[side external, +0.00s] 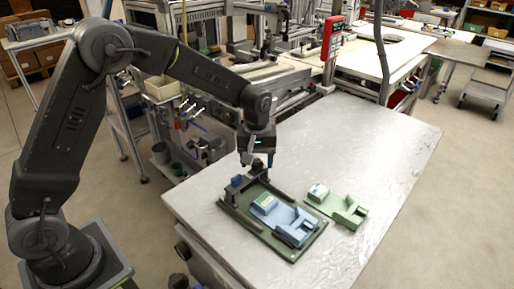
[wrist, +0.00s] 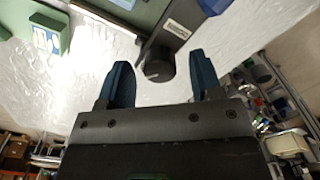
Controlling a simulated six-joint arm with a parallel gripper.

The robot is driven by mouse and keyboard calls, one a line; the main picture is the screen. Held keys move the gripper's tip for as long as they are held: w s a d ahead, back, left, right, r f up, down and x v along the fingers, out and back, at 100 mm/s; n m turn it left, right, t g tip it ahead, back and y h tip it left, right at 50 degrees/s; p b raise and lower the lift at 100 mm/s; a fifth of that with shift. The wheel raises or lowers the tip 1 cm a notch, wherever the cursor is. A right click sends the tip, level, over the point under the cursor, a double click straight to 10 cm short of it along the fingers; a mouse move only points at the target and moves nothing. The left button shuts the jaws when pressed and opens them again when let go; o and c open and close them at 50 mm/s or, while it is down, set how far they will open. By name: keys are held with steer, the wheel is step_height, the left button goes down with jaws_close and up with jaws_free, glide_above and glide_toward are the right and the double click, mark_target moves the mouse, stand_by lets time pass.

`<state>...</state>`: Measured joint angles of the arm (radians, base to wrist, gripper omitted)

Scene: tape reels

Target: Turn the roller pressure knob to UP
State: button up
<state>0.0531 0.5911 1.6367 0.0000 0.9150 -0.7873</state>
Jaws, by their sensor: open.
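My gripper (side external: 256,167) is over the far left end of a dark green base plate (side external: 262,238) on the table. In the wrist view its two blue fingers are apart. A dark round knob (wrist: 159,69) on a dark arm shows between the fingertips, with a gap on each side. I cannot read any UP mark or tell the knob's setting. A light blue tape device (side external: 278,215) sits on the base plate. A small blue part (side external: 237,181) stands at the plate's left end, and a blue part also shows at the wrist view's top edge (wrist: 212,5).
A light green tape device (side external: 337,206) lies on the table right of the plate. The table (side external: 392,150) has a wrinkled clear cover and is free at the right and back. Machine frames and a red control box (side external: 332,38) stand behind.

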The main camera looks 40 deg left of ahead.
mark_target(257, 162)
step_height(257, 162, up, 14)
steer(key=shift+f, duration=0.2)
stand_by(0.4)
steer(key=s+a+r+m+t, duration=0.2)
steer(key=s+r+m+t, duration=0.3)
steer(key=s, duration=0.7)
steer(key=s+f+m, duration=0.2)
steer(key=s+m, duration=0.1)
steer(key=s, duration=1.1)
steer(key=shift+s+a+t, duration=0.25)
steer(key=shift+s+t, duration=0.05)
